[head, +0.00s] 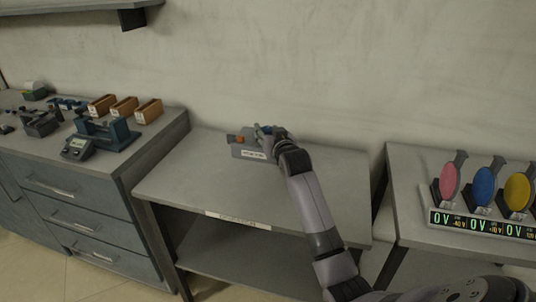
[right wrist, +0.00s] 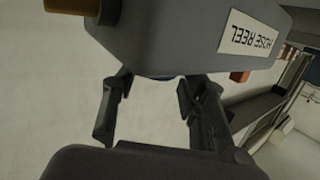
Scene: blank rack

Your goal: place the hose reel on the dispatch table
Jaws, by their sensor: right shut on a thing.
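The hose reel (head: 250,152) is a grey box-like body with an orange part and a white label, at the back of the middle table. In the right wrist view the hose reel (right wrist: 175,40) fills the top, and its label reads HOSE REEL upside down. My right gripper (head: 268,133) is shut on it; in the right wrist view its two fingers (right wrist: 154,88) reach to the reel's body. I cannot tell whether the reel touches the tabletop. The middle table (head: 190,180) has a grey top and a front label too small to read. My left gripper is out of view.
A drawer cabinet (head: 75,190) with tools and orange-brown boxes (head: 124,106) stands at left. A right-hand table (head: 408,205) carries pink, blue and yellow discs (head: 484,186) above lit displays. The wall is close behind. The middle tabletop's left and front are clear.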

